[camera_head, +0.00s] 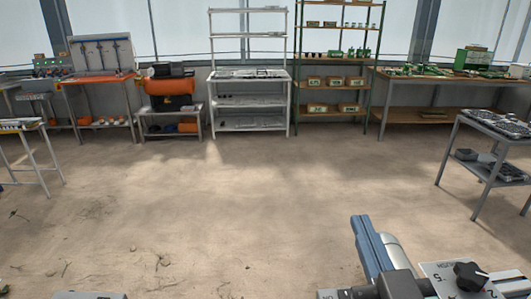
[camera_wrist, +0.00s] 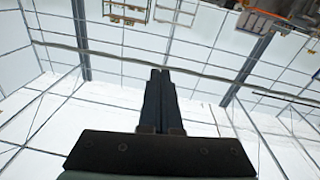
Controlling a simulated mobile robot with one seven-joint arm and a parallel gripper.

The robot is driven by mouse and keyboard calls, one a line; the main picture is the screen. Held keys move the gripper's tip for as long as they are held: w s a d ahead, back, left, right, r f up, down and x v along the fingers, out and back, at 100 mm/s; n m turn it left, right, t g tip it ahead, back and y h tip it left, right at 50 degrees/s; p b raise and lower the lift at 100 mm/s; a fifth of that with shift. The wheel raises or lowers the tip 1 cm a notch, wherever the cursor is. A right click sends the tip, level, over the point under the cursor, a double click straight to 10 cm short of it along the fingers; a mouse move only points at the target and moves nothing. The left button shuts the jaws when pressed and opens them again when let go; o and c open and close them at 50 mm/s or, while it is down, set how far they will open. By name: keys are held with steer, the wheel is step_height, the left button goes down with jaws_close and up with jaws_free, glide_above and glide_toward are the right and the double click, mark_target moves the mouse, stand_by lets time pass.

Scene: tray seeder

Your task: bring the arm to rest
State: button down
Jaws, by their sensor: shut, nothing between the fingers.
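My gripper (camera_wrist: 160,75) shows in the wrist view with its two dark fingers together and nothing between them. Behind the fingers in that view are pale glazed wall panels and dark frame bars. The fingers touch nothing that I can see. My gripper and arm are not clearly seen in the head view.
A machine part with a black knob (camera_head: 470,276) and a blue bar (camera_head: 370,247) stands close at the lower right. A grey trolley (camera_head: 478,180) is at the right, a small table (camera_head: 28,125) at the left. A white rack (camera_head: 248,75) stands at the back. The middle floor is clear.

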steer(key=s+a+r+t+p, duration=0.1)
steer(key=s+a+r+t, duration=0.1)
steer(key=r, duration=0.8)
steer(key=s+a+r+t+p, duration=0.1)
steer(key=s+a+r+t, duration=0.1)
steer(key=a+r, duration=0.5)
steer(key=s+a+r+m+t+p, duration=0.1)
steer(key=a+r+t, duration=0.3)
steer(key=r, duration=1.1)
steer(key=shift+s+a+t, duration=0.25)
steer(key=shift+s+t, duration=0.05)
steer(key=shift+s, duration=0.3)
steer(key=shift+r, duration=0.1)
